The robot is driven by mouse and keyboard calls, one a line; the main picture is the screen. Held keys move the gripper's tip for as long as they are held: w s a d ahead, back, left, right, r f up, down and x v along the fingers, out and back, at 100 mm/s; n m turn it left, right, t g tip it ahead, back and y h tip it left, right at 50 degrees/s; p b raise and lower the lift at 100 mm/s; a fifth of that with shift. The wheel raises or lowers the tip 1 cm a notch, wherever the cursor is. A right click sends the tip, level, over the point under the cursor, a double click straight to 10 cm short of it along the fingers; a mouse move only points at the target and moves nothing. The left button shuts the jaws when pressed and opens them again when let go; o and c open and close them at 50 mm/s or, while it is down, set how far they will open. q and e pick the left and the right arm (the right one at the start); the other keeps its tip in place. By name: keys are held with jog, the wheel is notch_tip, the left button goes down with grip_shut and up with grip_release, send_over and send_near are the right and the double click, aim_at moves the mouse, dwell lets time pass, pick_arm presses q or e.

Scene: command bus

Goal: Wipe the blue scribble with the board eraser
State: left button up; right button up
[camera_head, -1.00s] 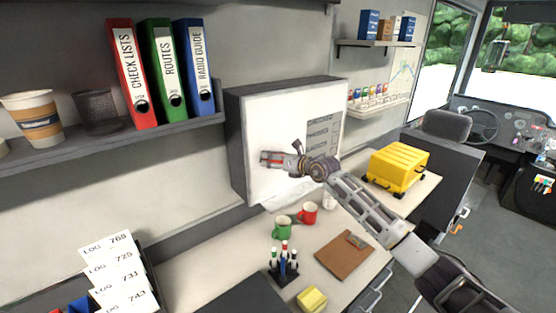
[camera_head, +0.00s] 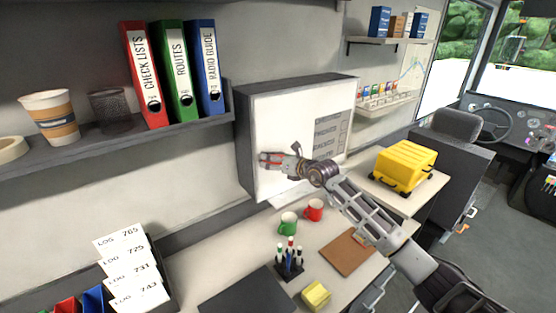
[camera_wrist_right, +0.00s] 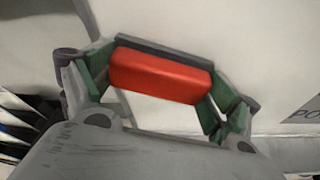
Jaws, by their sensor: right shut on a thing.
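My right gripper (camera_head: 268,163) is shut on the board eraser, a red block with a dark grey strip. In the right wrist view the eraser (camera_wrist_right: 160,76) lies between the green-sided fingers. The gripper and eraser are at the left part of the whiteboard (camera_head: 275,120), close to its face; I cannot tell whether the eraser touches it. No blue scribble is visible on the board; the gripper and arm hide part of its surface. My left gripper is not in view.
Below the board, the desk holds a green mug (camera_head: 288,223), a red mug (camera_head: 314,210), a marker stand (camera_head: 289,262), a yellow sponge-like block (camera_head: 316,295) and a brown clipboard (camera_head: 346,254). A yellow case (camera_head: 403,166) stands right. A shelf with binders (camera_head: 180,72) is upper left.

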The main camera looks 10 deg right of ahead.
jog(key=shift+s+a, duration=0.25)
jog(key=shift+a, duration=0.3)
jog(key=shift+s+a, duration=0.2)
jog(key=shift+a, duration=0.35)
jog(key=shift+s+a+f, duration=0.1)
jog(key=shift+s+a, duration=0.05)
jog(key=shift+a, duration=0.25)
jog(key=shift+s+a, duration=0.1)
jog(key=shift+a, duration=0.05)
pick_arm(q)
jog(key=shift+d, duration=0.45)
pick_arm(e)
jog(key=s+d, duration=0.2)
jog(key=s, duration=0.3)
jog(key=shift+s+d, duration=0.2)
jog(key=shift+s, duration=0.1)
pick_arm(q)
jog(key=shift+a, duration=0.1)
